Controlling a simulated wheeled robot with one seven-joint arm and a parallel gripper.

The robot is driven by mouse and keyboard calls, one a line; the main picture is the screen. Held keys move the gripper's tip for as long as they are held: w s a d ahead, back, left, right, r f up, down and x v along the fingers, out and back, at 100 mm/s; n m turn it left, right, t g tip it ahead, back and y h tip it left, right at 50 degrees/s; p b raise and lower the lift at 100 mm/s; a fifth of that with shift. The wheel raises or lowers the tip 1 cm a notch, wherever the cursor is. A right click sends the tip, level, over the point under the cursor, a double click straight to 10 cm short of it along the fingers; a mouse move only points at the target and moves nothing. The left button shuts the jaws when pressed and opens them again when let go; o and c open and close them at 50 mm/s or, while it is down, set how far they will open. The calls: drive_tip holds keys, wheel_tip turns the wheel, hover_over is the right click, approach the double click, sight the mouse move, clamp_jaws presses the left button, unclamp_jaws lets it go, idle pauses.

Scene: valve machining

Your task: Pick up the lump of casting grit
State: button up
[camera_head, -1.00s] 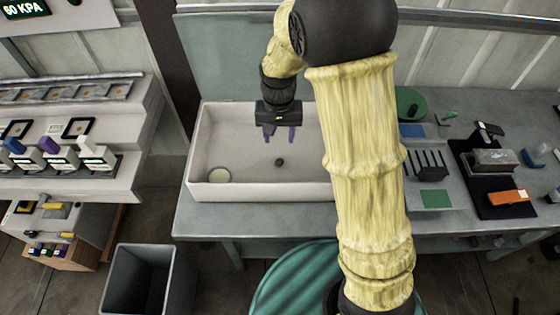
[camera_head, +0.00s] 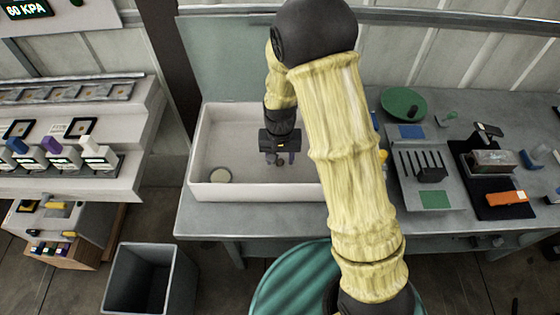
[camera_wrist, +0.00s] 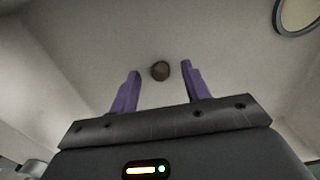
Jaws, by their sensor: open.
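The lump of casting grit is a small dark brown round piece (camera_wrist: 160,71) on the pale floor of a white basin (camera_head: 240,191). In the wrist view it sits between and a little beyond my two purple fingertips, apart from both. My gripper (camera_wrist: 158,78) is open and empty, pointing down into the basin. In the head view my gripper (camera_head: 281,160) is over the lump, which is mostly hidden behind the fingers there.
A round drain or disc (camera_head: 220,175) lies in the basin's front left corner, and the basin walls stand around my gripper. A slotted rack (camera_head: 425,165) and a green disc (camera_head: 404,104) are on the bench at right. A grey bin (camera_head: 150,280) stands below left.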

drive_tip(key=shift+f, duration=0.65)
drive_tip(key=shift+c, duration=0.2)
clamp_jaws()
